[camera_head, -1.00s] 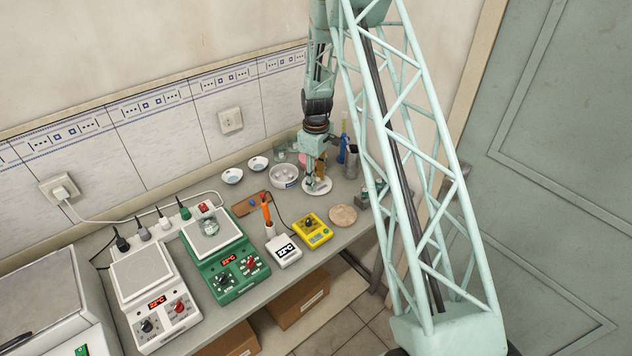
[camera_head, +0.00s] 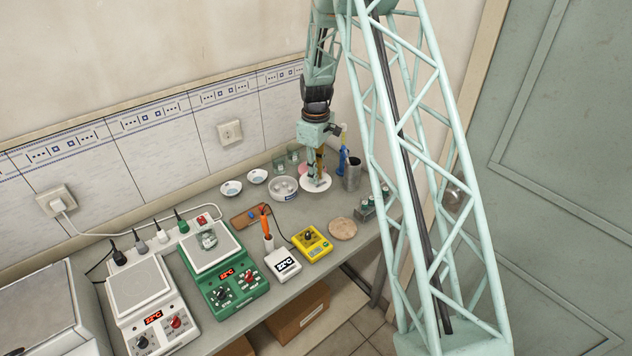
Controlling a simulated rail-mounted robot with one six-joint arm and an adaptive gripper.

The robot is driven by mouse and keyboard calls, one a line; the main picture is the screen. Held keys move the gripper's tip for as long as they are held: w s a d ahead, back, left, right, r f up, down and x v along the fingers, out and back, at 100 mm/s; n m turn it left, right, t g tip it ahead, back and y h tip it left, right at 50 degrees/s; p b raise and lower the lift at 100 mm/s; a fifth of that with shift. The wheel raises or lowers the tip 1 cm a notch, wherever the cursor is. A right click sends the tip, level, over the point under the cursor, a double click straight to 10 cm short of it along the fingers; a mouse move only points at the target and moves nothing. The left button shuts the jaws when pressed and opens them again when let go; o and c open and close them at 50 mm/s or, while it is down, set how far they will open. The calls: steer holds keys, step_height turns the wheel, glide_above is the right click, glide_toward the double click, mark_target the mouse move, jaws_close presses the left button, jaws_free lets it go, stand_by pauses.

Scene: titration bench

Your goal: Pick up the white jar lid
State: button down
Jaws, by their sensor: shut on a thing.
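The white jar lid (camera_head: 318,187) shows as a pale round disc at the far end of the bench, just right of a white bowl. My gripper (camera_head: 316,178) points down over it and is shut on it. The lid looks raised a little above the bench and roughly level. The fingertips are small in the picture, so the exact grip spot is hard to see.
A white bowl (camera_head: 283,188) stands close left of the lid. A grey metal cup (camera_head: 352,173) and a blue item (camera_head: 342,160) stand close right. A tan round mat (camera_head: 342,229), a yellow device (camera_head: 312,244) and a small vial rack (camera_head: 367,210) lie nearer.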

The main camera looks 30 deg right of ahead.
steer(key=shift+r, duration=0.45)
steer(key=shift+w, duration=0.1)
stand_by(0.4)
